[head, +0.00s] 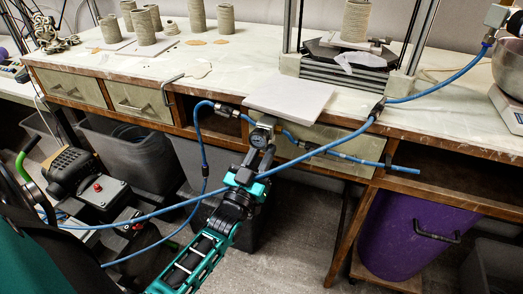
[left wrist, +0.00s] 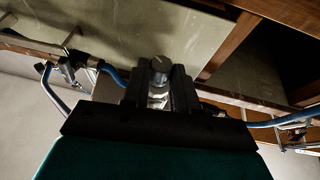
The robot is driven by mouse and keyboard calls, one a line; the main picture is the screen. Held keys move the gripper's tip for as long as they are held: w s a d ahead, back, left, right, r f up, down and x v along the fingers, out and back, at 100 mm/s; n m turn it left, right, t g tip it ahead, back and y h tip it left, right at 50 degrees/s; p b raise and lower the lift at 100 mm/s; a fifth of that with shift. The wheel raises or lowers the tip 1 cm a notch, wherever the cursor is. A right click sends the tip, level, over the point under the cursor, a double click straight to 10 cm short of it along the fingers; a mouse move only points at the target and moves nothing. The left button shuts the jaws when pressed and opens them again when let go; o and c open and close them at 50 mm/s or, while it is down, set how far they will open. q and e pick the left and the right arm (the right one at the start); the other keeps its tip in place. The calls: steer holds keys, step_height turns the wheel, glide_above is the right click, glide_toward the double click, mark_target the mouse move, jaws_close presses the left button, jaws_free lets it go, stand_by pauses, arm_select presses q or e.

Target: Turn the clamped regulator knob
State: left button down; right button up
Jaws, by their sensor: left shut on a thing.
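The regulator (head: 265,123) is a small metal body with a round gauge (head: 258,138), at the front edge of the worktop. Blue hose runs from both sides of it. My left gripper (head: 260,156) reaches up from below, its black fingers just under the gauge. In the left wrist view the grey round knob (left wrist: 160,66) sits between the two fingers (left wrist: 160,84), which are shut on it. In the head view the fingers and gauge hide the knob. My right gripper is in neither view.
A pale board (head: 288,95) lies on the worktop (head: 225,70) just behind the regulator. Blue hoses (head: 330,150) cross in front of the drawers and my arm. A compressor (head: 95,185) stands at left, a purple bin (head: 410,235) at right. Clay cylinders stand farther back.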

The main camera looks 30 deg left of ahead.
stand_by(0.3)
arm_select(q)
steer(key=c, duration=1.2)
jaws_free()
steer(key=shift+o, duration=0.2)
steer(key=shift+s+f, duration=0.1)
steer(key=v, duration=1.2)
steer(key=shift+s+d+f, duration=0.15)
steer(key=shift+s, duration=0.2)
